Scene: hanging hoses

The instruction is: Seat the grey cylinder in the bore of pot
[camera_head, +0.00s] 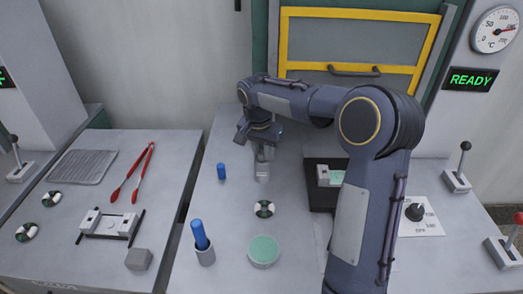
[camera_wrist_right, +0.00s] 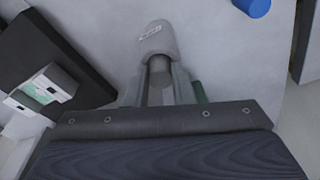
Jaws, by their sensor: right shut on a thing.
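My right gripper (camera_head: 262,152) points down over the middle of the table. In the right wrist view its fingers (camera_wrist_right: 160,92) are closed around a dark grey cylinder (camera_wrist_right: 160,70). A light grey rounded pot with a small label (camera_wrist_right: 158,38) stands directly beyond the cylinder's lower end. The pot also shows under the gripper in the head view (camera_head: 262,173). The cylinder's end meets or overlaps the pot; I cannot tell how deep it sits, as the bore is hidden. My left gripper is not in view.
A blue cylinder (camera_head: 221,171) stands left of the pot. A dark tray (camera_head: 322,196) lies right. Red tongs (camera_head: 133,174) lie on the left table.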

